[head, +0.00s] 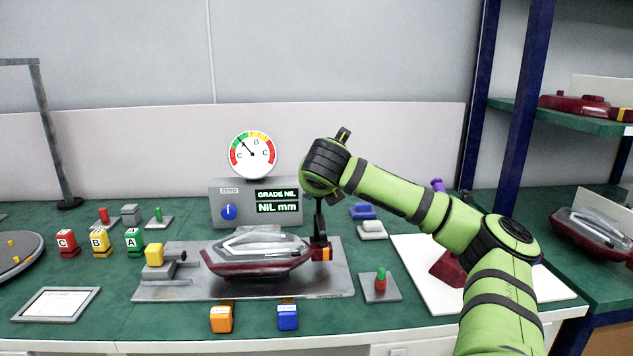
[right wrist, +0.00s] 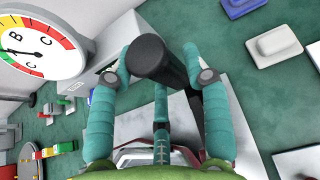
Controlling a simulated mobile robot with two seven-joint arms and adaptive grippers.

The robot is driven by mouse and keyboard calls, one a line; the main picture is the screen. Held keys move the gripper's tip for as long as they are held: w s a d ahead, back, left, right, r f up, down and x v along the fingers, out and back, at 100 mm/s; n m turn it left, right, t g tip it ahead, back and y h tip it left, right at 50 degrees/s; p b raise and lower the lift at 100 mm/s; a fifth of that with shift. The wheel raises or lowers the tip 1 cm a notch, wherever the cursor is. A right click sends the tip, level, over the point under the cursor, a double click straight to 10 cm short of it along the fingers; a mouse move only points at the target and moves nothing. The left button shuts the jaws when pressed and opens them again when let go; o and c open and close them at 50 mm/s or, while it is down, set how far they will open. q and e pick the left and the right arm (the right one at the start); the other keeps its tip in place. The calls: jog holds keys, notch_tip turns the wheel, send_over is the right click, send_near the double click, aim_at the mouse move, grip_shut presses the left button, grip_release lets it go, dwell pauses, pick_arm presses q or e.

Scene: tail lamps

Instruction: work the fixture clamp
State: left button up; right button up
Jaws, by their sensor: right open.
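The fixture plate (head: 200,290) lies on the green bench with a red and clear tail lamp (head: 258,254) on it. At the plate's right end, the clamp's dark upright lever (head: 320,222) rises beside the lamp. My right arm reaches in from the right, its wrist over the lever; in the head view its fingers are hidden. In the right wrist view my right gripper (right wrist: 160,65) is open, its teal fingers on either side of the lever's black handle (right wrist: 151,58). Whether they touch it I cannot tell. My left gripper is not in view.
A gauge (head: 252,154) stands on a grey box (head: 258,202) reading "GRADE NIL" and "NIL mm" behind the lamp. A yellow-topped block (head: 154,255) is at the plate's left. A red-and-green button (head: 380,281) is right of the plate. Lettered blocks (head: 100,243) stand at left.

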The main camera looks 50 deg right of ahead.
jog(key=v, duration=1.2)
